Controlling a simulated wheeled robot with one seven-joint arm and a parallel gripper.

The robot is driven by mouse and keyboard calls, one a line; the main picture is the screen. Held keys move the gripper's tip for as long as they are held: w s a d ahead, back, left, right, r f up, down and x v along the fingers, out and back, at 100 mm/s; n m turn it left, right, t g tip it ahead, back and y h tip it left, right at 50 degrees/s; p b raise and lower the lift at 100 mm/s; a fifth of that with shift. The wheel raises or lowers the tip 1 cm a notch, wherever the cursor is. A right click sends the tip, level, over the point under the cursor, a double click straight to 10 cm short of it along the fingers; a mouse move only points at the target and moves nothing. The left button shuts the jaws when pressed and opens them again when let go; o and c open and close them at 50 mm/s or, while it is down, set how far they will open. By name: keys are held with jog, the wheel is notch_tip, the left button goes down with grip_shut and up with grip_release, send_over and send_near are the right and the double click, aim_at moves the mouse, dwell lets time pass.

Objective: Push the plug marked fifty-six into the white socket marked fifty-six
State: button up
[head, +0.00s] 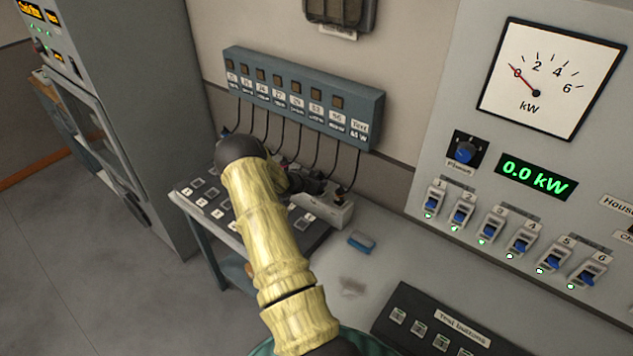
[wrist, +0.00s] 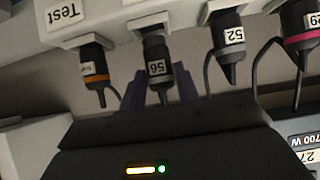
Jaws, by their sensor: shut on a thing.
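The dark plug marked 56 (wrist: 156,72) hangs upside down in the wrist view, its label readable. The purple fingers of my gripper (wrist: 160,90) stand on either side of it, shut on it. A white socket piece (wrist: 150,22) lies directly above the plug in that view; its marking is not readable, and I cannot tell how deep the plug sits. In the head view, my gripper (head: 304,183) is a dark shape at the white socket bank (head: 333,213), and it and my arm hide the plug.
The plug marked 52 (wrist: 228,38) and an orange-banded plug (wrist: 95,65) by the Test label flank it closely. Cables hang from the blue wall box (head: 300,95). A blue block (head: 361,242) and a black panel (head: 440,325) lie on the desk, with free room between them.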

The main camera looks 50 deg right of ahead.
jog(key=shift+f+b, duration=0.7)
jog(key=shift+f, duration=0.3)
dwell(1.9)
jog(key=o, duration=1.1)
jog(key=shift+o, duration=0.2)
jog(key=shift+a+r, duration=0.1)
jog(key=b+v, duration=0.3)
jog(key=v, duration=1.4)
jog(key=shift+a+r, duration=0.1)
